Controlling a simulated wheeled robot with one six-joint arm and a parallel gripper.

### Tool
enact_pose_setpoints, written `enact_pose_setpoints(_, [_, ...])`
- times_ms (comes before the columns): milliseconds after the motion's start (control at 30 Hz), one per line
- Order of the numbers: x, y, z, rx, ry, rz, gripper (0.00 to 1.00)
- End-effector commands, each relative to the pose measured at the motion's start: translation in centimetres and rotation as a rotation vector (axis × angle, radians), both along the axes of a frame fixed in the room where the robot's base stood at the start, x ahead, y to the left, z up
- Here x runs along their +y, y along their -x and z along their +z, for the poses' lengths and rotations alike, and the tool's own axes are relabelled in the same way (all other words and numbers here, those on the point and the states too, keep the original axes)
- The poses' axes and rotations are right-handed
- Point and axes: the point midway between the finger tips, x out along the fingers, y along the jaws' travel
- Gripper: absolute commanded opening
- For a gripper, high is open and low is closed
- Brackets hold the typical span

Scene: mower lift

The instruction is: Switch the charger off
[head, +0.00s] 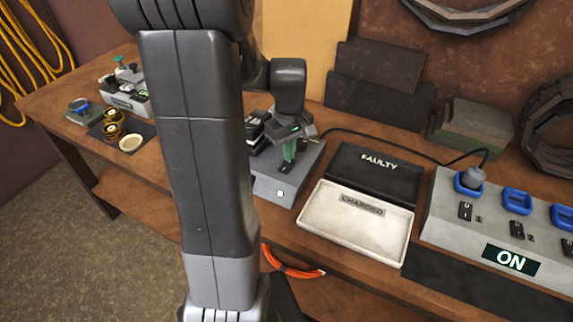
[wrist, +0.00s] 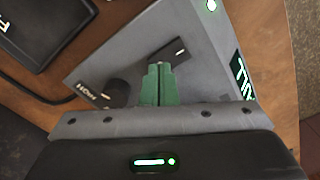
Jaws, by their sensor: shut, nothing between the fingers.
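The charger (head: 277,191) is a grey box on the bench, with a lit green light on its front face. In the wrist view, its grey top (wrist: 125,60) carries a small black rocker switch (wrist: 178,51), a black knob (wrist: 120,92) with lettering beside it, and a lit green display (wrist: 243,78) at the edge, partly cut off. My gripper (head: 289,150) is over the charger's top, with its green fingers shut and empty. In the wrist view, the fingertips (wrist: 159,70) are right beside the rocker switch and overlap its near edge. I cannot tell whether they touch it.
A power strip (head: 447,218) at the right reads ON, with a plug (head: 472,178) in its first socket and a black cable. A white CHARGED tray (head: 333,236) and a black FAULTY tray (head: 395,188) lie between. Orange-handled pliers (head: 290,270) lie at the front edge.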

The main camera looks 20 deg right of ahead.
Motion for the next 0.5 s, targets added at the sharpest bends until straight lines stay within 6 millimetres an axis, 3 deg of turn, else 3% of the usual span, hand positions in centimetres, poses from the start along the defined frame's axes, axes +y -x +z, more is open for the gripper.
enact_pose_setpoints(500, [0.00,0.00,-0.86,0.000,0.000,0.000,0.00])
